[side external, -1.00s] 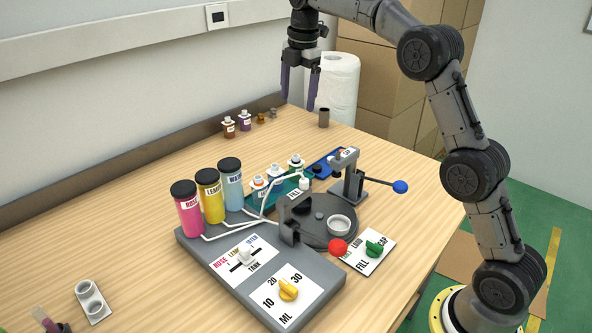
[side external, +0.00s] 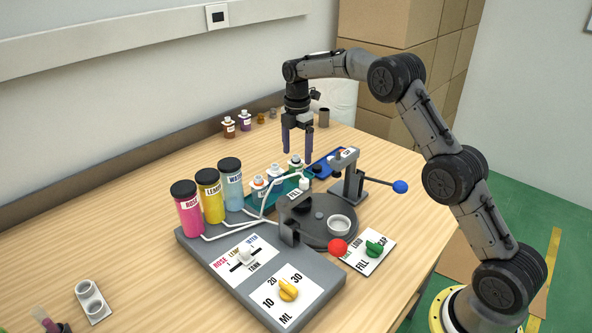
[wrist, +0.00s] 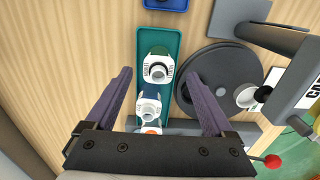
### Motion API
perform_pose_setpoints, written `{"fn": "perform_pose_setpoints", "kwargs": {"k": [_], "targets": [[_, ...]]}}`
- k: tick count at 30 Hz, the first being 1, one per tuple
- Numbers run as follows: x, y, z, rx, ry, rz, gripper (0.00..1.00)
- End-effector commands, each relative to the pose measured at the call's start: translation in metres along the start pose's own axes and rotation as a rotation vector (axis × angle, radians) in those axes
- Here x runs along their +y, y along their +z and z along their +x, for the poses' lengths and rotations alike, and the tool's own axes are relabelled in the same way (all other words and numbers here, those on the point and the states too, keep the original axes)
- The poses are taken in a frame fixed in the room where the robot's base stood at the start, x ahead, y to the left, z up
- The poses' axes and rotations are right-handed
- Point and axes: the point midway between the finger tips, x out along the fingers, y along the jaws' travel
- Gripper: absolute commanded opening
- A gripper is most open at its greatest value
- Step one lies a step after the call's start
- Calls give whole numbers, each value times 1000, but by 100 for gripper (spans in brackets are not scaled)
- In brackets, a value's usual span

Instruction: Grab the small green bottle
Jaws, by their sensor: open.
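The small green bottle (side external: 296,163) stands upright in the teal tray (wrist: 144,38), at the tray's far end in the side view. My gripper (side external: 297,154) is open and points down above the tray. In the wrist view, my fingertips (wrist: 160,73) lie on either side of the green bottle's neck. Nothing is held. Whether the fingers reach down to the bottle's height is unclear.
The round dark turntable (wrist: 208,68) and the press with a blue-knobbed lever (side external: 400,187) stand close beside the tray. A blue tray (side external: 322,166) lies just beyond. Pink, yellow and light-blue tanks (side external: 232,184) stand at left. The table behind is mostly clear.

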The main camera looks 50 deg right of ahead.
Motion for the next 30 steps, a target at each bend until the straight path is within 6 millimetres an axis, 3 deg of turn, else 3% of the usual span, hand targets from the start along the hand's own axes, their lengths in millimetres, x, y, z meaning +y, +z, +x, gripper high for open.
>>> {"fn": "perform_pose_setpoints", "kwargs": {"k": [10,20,30], "targets": [[2,-2,44,0,-3,0,87],[2,-2,51,0,0,0,87],[2,-2,51,0,0,0,28]]}}
